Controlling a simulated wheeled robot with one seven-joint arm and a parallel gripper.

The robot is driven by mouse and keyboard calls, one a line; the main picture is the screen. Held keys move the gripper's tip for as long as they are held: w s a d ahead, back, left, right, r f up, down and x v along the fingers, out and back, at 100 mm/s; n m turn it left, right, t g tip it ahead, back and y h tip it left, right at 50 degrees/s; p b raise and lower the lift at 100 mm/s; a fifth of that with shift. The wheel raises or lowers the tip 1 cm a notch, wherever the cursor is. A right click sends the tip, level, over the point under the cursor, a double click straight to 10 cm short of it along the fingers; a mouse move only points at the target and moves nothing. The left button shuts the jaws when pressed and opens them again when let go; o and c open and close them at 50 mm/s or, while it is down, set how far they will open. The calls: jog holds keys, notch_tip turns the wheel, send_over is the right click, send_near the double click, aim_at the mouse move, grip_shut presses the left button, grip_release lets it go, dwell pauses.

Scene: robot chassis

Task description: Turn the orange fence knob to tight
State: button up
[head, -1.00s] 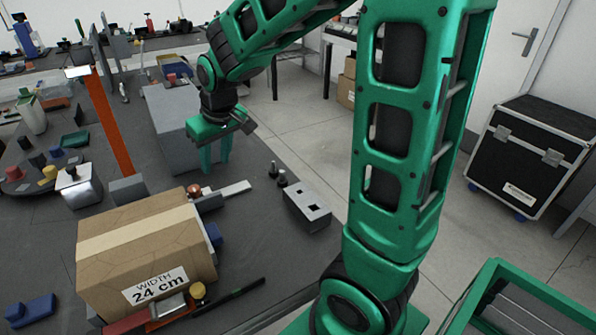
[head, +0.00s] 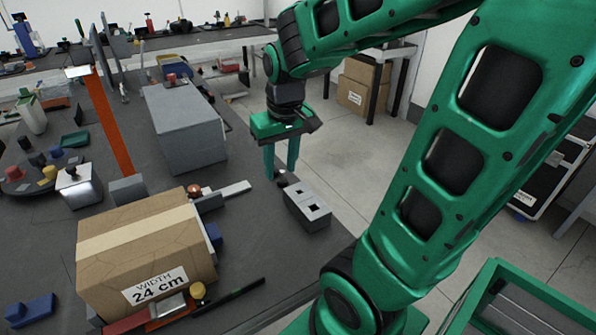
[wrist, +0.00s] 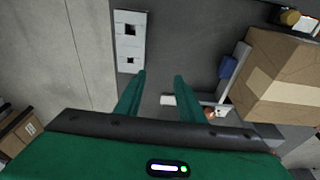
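A small orange knob (head: 194,191) sits behind the cardboard box, at the left end of a light metal bar (head: 236,189). In the wrist view the orange knob (wrist: 211,113) is partly hidden by my gripper's body, right of the fingers. My gripper (head: 280,174) points down with its fingers apart and empty. It is right of the knob and away from it, near the grey block with square holes. The wrist view shows the two green fingertips (wrist: 160,75) with dark table between them. Whether the knob is tight or loose cannot be told.
The large cardboard box (head: 150,238) marked "WIDTH 24 cm" stands at the front left. A grey block with square holes (head: 320,211) lies near the table edge. A big grey block (head: 185,135) and an orange post (head: 108,125) stand behind.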

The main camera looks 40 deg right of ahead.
jog(key=shift+m+g, duration=0.4)
jog(key=shift+m, duration=0.2)
jog(key=shift+s+d, duration=0.3)
jog(key=shift+s, duration=0.6)
jog(key=shift+s+d, duration=0.25)
jog(key=shift+s, duration=0.65)
jog(key=shift+s+d, duration=0.3)
jog(key=shift+s, duration=0.6)
jog(key=s+d+m+g, duration=0.1)
jog(key=s+m, duration=0.1)
jog(key=s, duration=0.8)
jog(key=shift+s+f+m+y, duration=0.15)
jog(key=shift+f+m+y, duration=0.15)
jog(key=shift+y, duration=0.1)
jog(key=shift+w+f, duration=0.25)
jog(key=shift+w, duration=0.35)
